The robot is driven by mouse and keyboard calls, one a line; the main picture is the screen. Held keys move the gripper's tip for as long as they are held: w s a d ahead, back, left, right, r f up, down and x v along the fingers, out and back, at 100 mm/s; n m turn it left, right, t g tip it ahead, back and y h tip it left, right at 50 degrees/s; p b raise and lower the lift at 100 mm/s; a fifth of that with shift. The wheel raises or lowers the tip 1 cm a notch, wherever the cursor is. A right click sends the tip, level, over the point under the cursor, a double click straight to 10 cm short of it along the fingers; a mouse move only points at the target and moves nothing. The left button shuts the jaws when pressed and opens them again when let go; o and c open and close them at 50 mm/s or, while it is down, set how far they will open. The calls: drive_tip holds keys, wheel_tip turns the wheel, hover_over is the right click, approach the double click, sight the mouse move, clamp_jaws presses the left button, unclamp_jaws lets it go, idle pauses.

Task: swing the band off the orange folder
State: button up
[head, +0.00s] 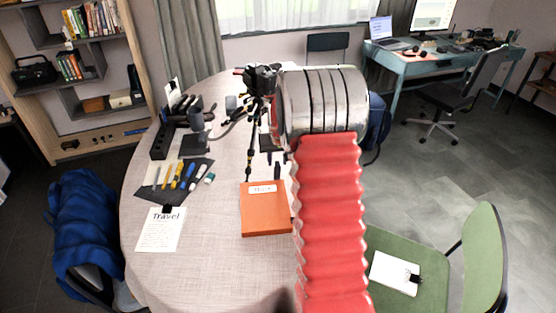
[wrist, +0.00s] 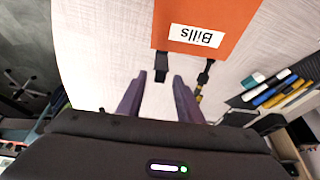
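The orange folder (head: 265,213) lies flat on the round table, with a white label on its far part. In the wrist view the folder (wrist: 225,14) appears at the top, its label reading "Bills" upside down. A short dark strip (wrist: 163,70) sticks out from the label-side edge; I cannot tell whether it is the band. No band is clearly visible across the folder's visible face. My gripper (wrist: 158,78) is open, with its two dark purple fingers apart and the strip's end between or just beyond their tips. In the head view my arm hides the gripper and the folder's right surroundings.
A black tripod (head: 256,120) stands beyond the folder, one leg reaching close to it. Left are a dark mat (head: 152,192) with pens and a "Travel" sheet (head: 161,232). A green chair (head: 425,265) stands at right. Table in front of the folder is clear.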

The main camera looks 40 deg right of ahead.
drive_tip(key=c, duration=0.6)
drive_tip(key=shift+o, duration=0.2)
